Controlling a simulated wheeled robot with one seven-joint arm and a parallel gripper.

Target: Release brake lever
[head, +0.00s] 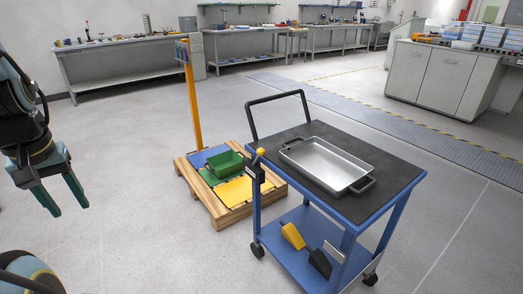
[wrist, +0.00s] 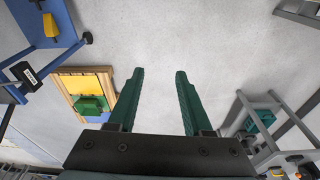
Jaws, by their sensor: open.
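A blue trolley (head: 349,207) stands right of centre in the head view. In the wrist view the trolley's lower shelf (wrist: 22,18) is at the upper left, with a black labelled part (wrist: 26,74) nearby; the knob is not clear there. My gripper (head: 69,199) hangs at the far left of the head view, well apart from the trolley. Its fingers are open and empty, also in the wrist view (wrist: 159,76).
The floor between my gripper and the pallet is clear.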

